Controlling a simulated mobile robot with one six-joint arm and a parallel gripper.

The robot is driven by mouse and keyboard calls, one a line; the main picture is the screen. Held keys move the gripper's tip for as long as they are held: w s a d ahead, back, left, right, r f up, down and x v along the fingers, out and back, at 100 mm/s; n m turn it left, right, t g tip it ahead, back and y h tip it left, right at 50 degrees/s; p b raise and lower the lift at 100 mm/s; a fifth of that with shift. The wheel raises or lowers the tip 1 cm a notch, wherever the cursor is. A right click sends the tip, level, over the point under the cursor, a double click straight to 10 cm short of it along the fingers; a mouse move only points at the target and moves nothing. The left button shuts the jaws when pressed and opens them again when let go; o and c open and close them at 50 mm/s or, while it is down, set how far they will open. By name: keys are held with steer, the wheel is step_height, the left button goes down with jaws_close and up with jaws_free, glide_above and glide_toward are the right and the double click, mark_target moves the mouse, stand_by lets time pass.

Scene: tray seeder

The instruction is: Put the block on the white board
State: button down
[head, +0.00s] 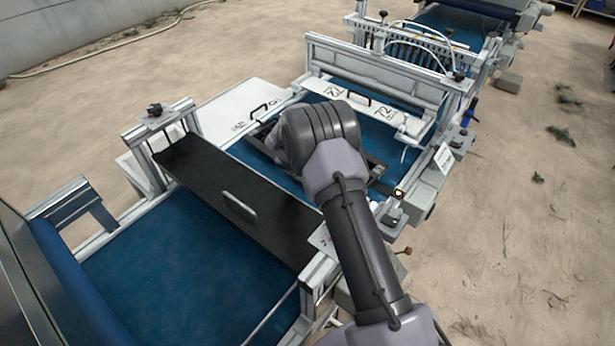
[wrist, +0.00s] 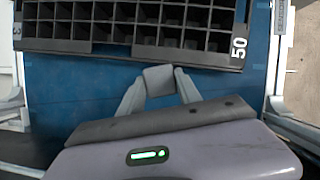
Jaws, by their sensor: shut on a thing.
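My gripper (wrist: 161,73) is shut on a small grey block (wrist: 159,82) in the wrist view, with a pale finger on each side. The block is over the blue belt (wrist: 75,95), close to the near edge of a dark cell tray (wrist: 60,46) marked 50. I cannot tell its height above the belt. In the head view my arm hides the gripper and block. A flat white board (head: 222,118) with a black handle lies beside the machine's left side. Another white panel (head: 388,108) with a handle and markings spans the machine behind my arm.
A black cover (head: 205,185) with a grey handle crosses the belt at the near left. Metal side rails (head: 438,165) and a raised cross frame (head: 375,68) border the work area. The near blue belt (head: 170,265) is clear.

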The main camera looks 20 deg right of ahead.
mark_target(302, 200)
step_height(302, 200, down, 9)
steer(key=shift+f+b, duration=0.2)
steer(key=shift+b, duration=0.8)
steer(key=c, duration=0.8)
jaws_free()
steer(key=shift+c, duration=0.2)
